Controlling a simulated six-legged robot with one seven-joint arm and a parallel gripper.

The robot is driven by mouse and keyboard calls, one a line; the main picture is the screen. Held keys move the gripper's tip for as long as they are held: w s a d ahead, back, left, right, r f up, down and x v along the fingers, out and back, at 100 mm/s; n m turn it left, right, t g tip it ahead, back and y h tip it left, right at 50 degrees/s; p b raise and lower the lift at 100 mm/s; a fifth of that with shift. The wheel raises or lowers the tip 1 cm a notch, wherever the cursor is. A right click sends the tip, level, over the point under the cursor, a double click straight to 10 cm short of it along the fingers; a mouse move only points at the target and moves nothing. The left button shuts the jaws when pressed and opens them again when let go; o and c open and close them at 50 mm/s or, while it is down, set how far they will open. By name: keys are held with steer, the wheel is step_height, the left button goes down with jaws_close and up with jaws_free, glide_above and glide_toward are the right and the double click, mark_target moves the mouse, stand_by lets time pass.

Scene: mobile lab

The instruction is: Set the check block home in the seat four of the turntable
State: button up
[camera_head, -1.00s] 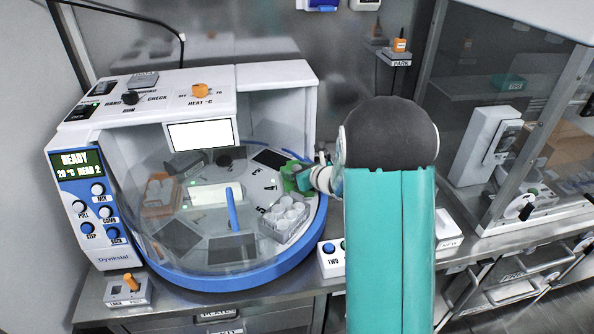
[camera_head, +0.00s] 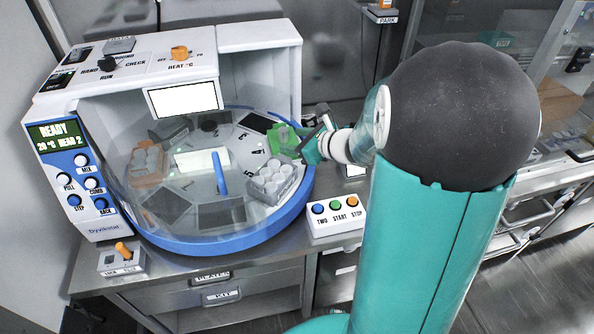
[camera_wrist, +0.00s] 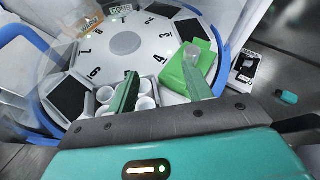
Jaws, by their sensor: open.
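The turntable (camera_head: 246,234) is a round disc with a blue rim and numbered seats. The check block (camera_head: 284,139) is bright green and lies at seat four, between a dark seat and a seat with white cups. It also shows in the wrist view (camera_wrist: 208,46), beside the number 4. I cannot tell whether it sits fully down. My gripper (camera_wrist: 160,62) is open over the disc, also seen in the head view (camera_head: 312,145). Its right finger overlaps the green block in the wrist view, and its left finger is over the white cups. Contact with the block is unclear.
A rack of white cups (camera_head: 271,182) is close beside the block. An orange rack (camera_head: 147,166) sits across the disc. A clear cover curves over the disc's left part. A button box (camera_head: 337,217) stands right of the turntable. The machine housing (camera_head: 259,63) rises behind.

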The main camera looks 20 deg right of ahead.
steer(key=s+a+r+n+g, duration=0.2)
steer(key=s+a+n, duration=0.2)
steer(key=n, duration=0.1)
steer(key=s+a+r+n+g+y, duration=0.1)
steer(key=s+a+r+n+g, duration=0.1)
steer(key=s+a+n, duration=0.2)
steer(key=s+a+r+n+g, duration=0.2)
steer(key=s+a+n, duration=0.2)
steer(key=a+n, duration=0.2)
steer(key=shift+s+a+n+y, duration=0.2)
steer(key=shift+s+n+y, duration=0.1)
steer(key=shift+n, duration=0.2)
steer(key=s+d+r+n+h, duration=0.1)
steer(key=s+n+h, duration=0.2)
steer(key=s+n, duration=0.2)
steer(key=s+d+r+n+h, duration=0.1)
steer(key=s+r+n+h, duration=0.1)
steer(key=s+n+h, duration=0.2)
steer(key=s+n, duration=0.2)
steer(key=n, duration=0.2)
steer(key=shift+s+d, duration=0.2)
steer(key=shift+d, duration=0.15)
